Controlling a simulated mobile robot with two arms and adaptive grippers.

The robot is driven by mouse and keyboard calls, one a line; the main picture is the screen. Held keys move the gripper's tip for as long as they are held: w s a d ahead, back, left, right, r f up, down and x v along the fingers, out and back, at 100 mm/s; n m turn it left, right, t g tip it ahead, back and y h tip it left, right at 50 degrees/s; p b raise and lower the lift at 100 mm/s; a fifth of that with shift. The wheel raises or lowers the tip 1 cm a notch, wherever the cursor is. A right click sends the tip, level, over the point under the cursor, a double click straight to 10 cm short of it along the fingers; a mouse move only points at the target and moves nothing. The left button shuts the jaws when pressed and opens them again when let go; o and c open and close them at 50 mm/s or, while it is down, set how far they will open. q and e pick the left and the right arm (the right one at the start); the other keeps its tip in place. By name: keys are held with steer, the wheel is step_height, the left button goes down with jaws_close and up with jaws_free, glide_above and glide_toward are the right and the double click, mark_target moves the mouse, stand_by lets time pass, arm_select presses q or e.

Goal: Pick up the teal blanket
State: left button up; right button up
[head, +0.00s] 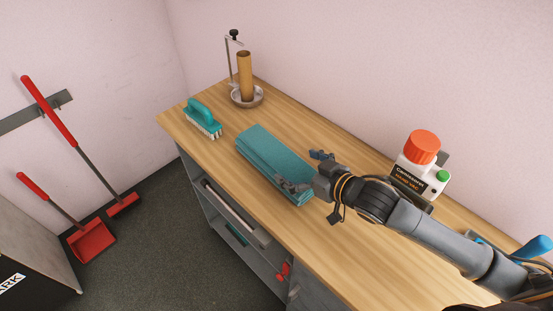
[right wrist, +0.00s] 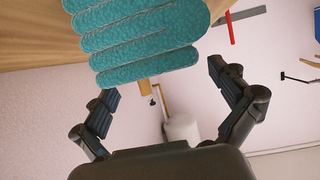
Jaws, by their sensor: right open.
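The teal blanket (head: 270,155) lies folded in a flat stack on the wooden worktop. Its folded layers (right wrist: 145,40) fill the top of the right wrist view. My right gripper (head: 305,170) is open and empty at the blanket's right end. One finger overlaps the blanket's near corner in the head view, and the other is beyond its far side. In the right wrist view the blanket's edge is just ahead of the spread fingertips (right wrist: 160,82). I cannot tell whether they touch it. My left gripper is not in view.
A teal brush (head: 202,115) and a brown roll on a holder (head: 245,78) stand behind the blanket. A white bottle with an orange cap (head: 424,150) stands by the wall, right of my gripper. A blue-handled item (head: 532,248) is at the far right. The worktop (head: 230,185) is otherwise clear around the blanket.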

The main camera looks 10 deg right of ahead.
mark_target(284, 160)
steer(key=p+x, duration=0.1)
steer(key=x, duration=0.3)
steer(key=shift+w+a, duration=0.25)
steer(key=shift+w+a+f, duration=0.1)
steer(key=shift+f, duration=0.05)
steer(key=c, duration=1.6)
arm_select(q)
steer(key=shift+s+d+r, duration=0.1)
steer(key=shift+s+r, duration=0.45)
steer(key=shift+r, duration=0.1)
arm_select(e)
steer(key=shift+c, duration=0.9)
